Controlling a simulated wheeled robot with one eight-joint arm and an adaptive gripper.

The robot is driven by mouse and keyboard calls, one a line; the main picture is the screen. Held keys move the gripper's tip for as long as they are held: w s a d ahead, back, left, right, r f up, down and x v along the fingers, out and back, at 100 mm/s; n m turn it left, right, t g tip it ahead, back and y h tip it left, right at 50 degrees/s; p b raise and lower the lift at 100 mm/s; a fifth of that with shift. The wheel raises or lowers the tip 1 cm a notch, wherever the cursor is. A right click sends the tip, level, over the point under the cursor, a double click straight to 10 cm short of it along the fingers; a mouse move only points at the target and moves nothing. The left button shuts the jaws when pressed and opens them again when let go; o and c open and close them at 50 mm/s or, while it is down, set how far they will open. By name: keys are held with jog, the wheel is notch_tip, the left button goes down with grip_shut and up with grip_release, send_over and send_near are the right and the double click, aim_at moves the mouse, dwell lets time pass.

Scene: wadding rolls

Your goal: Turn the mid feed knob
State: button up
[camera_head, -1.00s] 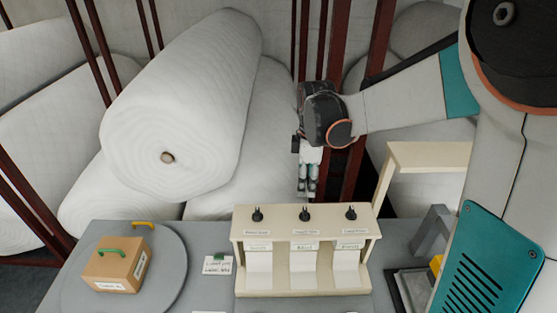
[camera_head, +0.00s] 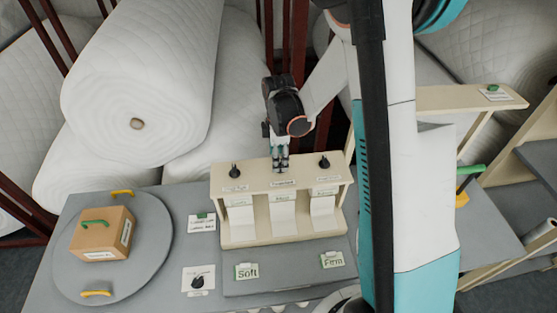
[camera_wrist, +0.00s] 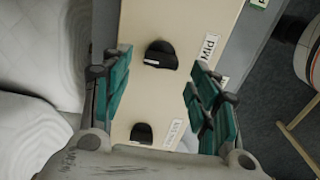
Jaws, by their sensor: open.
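The cream feed box (camera_head: 240,187) stands on the grey table with a row of black knobs on top. The left knob (camera_head: 235,170) and right knob (camera_head: 323,161) show in the head view. In the wrist view, a black knob (camera_wrist: 160,56) with a white mark lies between my open teal fingers (camera_wrist: 160,68), near a label reading "Mid" (camera_wrist: 210,44). I see gaps on both sides of it. Another knob (camera_wrist: 141,132) sits lower in that view.
A brown box with a green handle (camera_head: 100,240) sits on a round grey plate (camera_head: 140,270) at the left. "Soft" (camera_head: 246,271) and "Firm" (camera_head: 332,260) cards lie in front of the feed box.

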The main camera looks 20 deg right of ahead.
aim_at(280, 166)
jog(key=shift+f, duration=1.2)
jog(key=shift+c, duration=0.2)
jog(key=c, duration=1)
